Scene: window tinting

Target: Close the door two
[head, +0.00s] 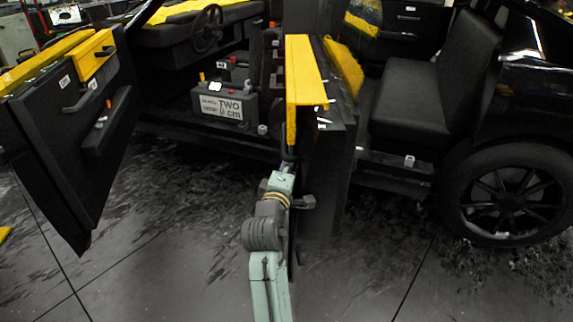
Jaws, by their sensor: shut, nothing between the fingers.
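The black car has two open doors in view. One door (58,130) with a yellow top stands swung wide at the left. Another door (325,185), also with yellow trim, stands open in the middle, seen nearly edge-on. No door number is readable on either. My arm reaches up from the bottom centre. My gripper (288,158) is shut and empty, at the left side of the middle door, close to its lower yellow end. I cannot tell whether it touches the door.
The rear seat (425,95) and rear wheel (508,193) are at the right. The sill (400,178) runs below the rear opening. The floor between the left door and my arm is clear.

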